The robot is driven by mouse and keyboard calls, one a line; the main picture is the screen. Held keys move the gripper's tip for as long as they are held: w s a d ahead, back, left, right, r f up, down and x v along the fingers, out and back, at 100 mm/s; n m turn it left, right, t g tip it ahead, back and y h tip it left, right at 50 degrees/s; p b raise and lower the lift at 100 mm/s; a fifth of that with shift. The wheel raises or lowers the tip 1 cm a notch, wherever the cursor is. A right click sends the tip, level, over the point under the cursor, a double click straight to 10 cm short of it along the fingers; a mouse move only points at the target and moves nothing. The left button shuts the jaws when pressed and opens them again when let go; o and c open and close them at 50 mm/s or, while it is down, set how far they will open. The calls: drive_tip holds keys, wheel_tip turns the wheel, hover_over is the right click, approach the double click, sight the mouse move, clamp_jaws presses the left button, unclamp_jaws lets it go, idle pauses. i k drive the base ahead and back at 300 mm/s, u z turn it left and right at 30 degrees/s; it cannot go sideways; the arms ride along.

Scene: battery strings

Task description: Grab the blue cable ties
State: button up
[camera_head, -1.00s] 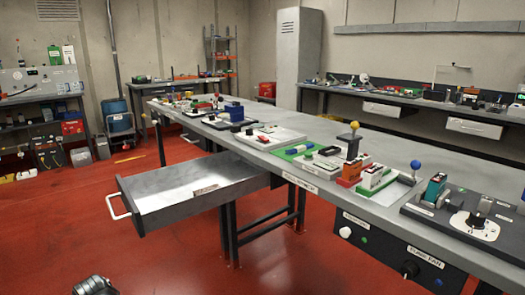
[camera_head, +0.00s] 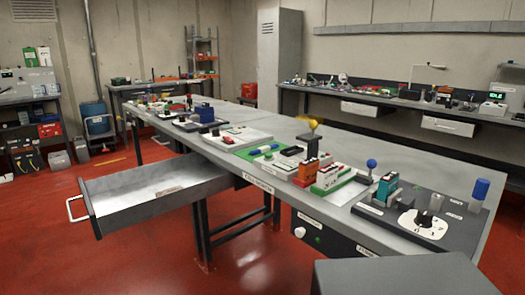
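I cannot pick out the blue cable ties for certain. A larger blue block (camera_head: 203,114) sits farther back on the same bench. The bench's open drawer (camera_head: 150,185) sticks out to the left and holds one small flat brownish item (camera_head: 168,191), too small to make out. My gripper is not in view.
A dark grey box-like shape (camera_head: 400,275) fills the bottom right, close by. The near bench end carries a dial panel (camera_head: 420,222) and a blue-knobbed lever (camera_head: 371,164). Red floor (camera_head: 100,260) is open at the left and below the drawer.

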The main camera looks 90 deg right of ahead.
sight(267, 149)
drive_tip(key=u, duration=0.05)
drive_tip(key=k, duration=0.85)
drive_tip(key=z, duration=0.6)
